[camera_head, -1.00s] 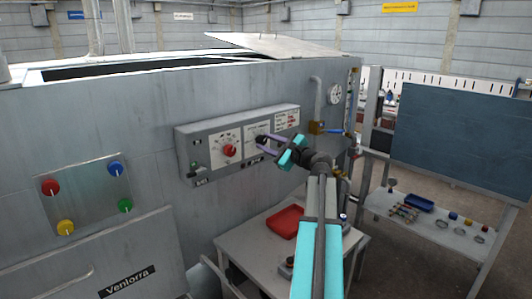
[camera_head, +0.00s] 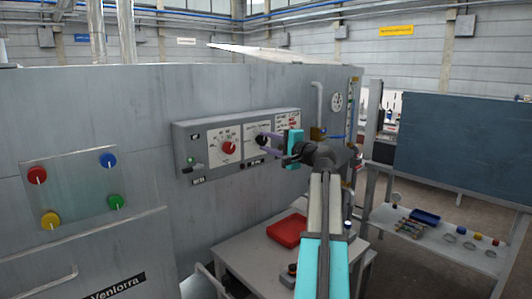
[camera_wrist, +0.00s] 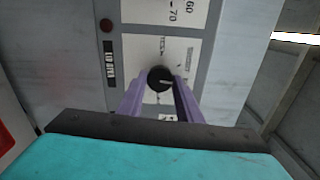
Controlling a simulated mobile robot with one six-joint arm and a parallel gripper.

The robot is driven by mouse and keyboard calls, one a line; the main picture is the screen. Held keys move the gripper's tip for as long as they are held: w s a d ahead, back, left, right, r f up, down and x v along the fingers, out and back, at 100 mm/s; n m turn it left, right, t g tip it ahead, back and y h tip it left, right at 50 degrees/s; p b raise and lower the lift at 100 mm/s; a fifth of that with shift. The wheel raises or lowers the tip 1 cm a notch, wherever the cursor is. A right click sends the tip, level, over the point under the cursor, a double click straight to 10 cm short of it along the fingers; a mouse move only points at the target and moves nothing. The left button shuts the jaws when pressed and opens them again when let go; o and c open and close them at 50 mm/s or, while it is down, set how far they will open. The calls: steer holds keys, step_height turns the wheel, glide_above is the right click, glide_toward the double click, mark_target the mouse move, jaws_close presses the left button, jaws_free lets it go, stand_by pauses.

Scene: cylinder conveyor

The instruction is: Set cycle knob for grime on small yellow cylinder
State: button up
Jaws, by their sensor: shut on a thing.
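The control box (camera_head: 184,146) is mounted on the big grey machine. The black cycle knob (camera_head: 261,138) sits on its middle dial plate, right of a larger red knob (camera_head: 229,147). My gripper (camera_head: 264,139) reaches it from the right, its purple fingers shut on the black knob. The wrist view shows the black knob (camera_wrist: 160,78) between the two fingertips, with a pale mark on its face. The printing around it is too small and partly hidden to read. Small coloured cylinders (camera_head: 478,238) stand on the right shelf; a yellow one cannot be made out surely.
A red tray (camera_head: 287,231) lies on the white table below the box. The shelf (camera_head: 425,235) at right holds a blue tray (camera_head: 425,216). A blue-handled valve (camera_head: 333,137) and pipe are close right of my gripper. A panel with four coloured knobs (camera_head: 75,190) is at left.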

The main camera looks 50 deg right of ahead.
steer(key=n+b, duration=0.5)
steer(key=shift+f, duration=0.15)
steer(key=shift+n+b, duration=0.9)
steer(key=shift+b, duration=0.05)
steer(key=shift+r, duration=0.2)
steer(key=o, duration=1)
steer(key=shift+o, duration=0.2)
